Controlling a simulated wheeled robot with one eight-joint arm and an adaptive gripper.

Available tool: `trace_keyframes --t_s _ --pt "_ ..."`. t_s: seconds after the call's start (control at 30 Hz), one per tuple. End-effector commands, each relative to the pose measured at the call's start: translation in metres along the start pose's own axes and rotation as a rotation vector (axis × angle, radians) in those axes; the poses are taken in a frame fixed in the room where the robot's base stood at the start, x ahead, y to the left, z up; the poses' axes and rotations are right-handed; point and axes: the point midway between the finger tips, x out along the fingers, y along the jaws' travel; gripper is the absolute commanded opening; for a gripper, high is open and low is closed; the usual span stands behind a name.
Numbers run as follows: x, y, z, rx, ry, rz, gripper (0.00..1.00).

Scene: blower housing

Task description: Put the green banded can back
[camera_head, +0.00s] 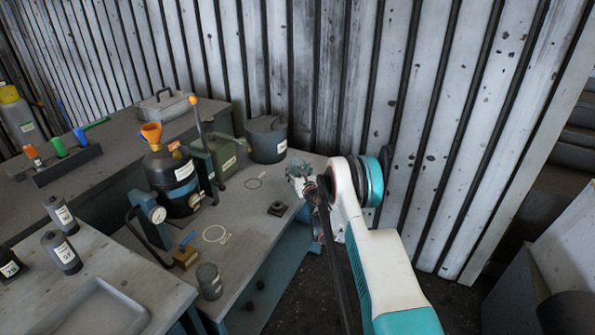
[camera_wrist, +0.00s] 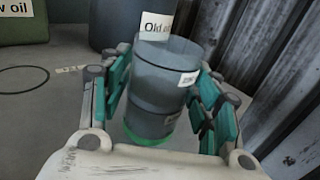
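The green banded can (camera_wrist: 160,85) is a grey, cylindrical can with a green band at its lower end and a small white label on its side. In the wrist view it stands slightly tilted between the teal finger pads of my gripper (camera_wrist: 165,98), which close on it from both sides. In the head view my gripper (camera_head: 300,176) is by the right back corner of the workbench (camera_head: 245,215). The can is hard to make out there. A thin ring outline (camera_wrist: 20,78) with a small label lies on the bench; it also shows in the head view (camera_head: 254,184).
A dark pot (camera_head: 266,140) with an "Old oil" label (camera_wrist: 157,26) stands just behind the can. A green canister (camera_head: 218,157) is left of it. A ribbed metal wall (camera_head: 330,80) closes the back right. Another grey can (camera_head: 209,281) stands at the bench's front.

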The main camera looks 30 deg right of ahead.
Motion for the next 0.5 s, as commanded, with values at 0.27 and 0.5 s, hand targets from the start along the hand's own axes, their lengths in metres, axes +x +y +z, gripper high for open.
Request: trace_keyframes --t_s 0.27,0.5 --pt "0.0000 0.0000 0.0001 0.000 0.000 0.000 0.66" --pt "-0.0098 -0.0004 0.0039 0.000 0.000 -0.001 0.66"
